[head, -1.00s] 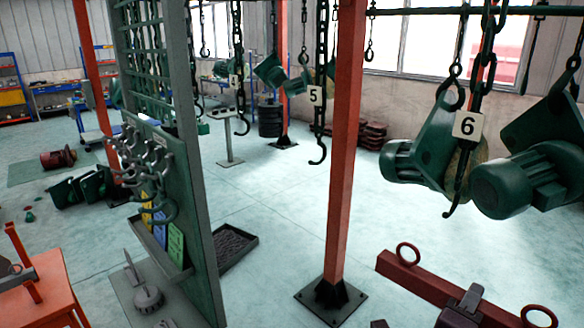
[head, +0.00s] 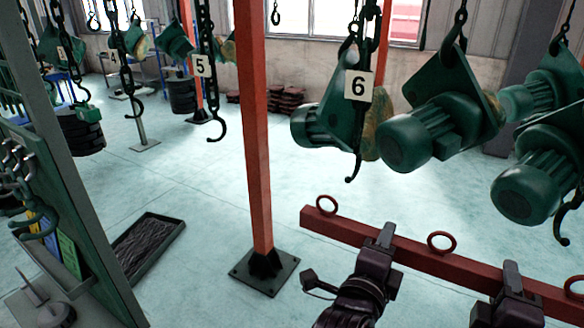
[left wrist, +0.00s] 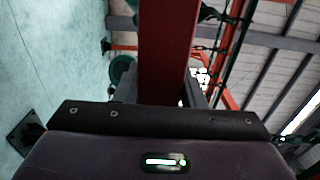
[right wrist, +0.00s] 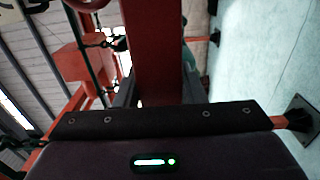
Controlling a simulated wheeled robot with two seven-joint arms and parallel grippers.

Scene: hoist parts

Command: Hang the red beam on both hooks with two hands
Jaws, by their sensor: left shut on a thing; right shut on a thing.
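The red beam (head: 400,252) runs slantwise across the lower right of the head view, with several red rings on top; its right end is cut off. My left gripper (head: 385,236) is shut on it between the left-end ring (head: 326,205) and another ring (head: 441,242). My right gripper (head: 512,274) is shut on it further right, beside a ring at the picture edge. The beam also fills the middle of the left wrist view (left wrist: 167,45) and right wrist view (right wrist: 155,45). An empty hook (head: 353,170) hangs below tag 6. Another dark hook (head: 563,230) hangs at the far right.
Green hoist motors (head: 415,138) hang above and behind the beam. A red post (head: 254,130) stands left of it on a black foot. Hook 5 (head: 217,130) hangs further left. A tool panel (head: 60,190) and black tray (head: 148,247) are at left. The pale floor between is clear.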

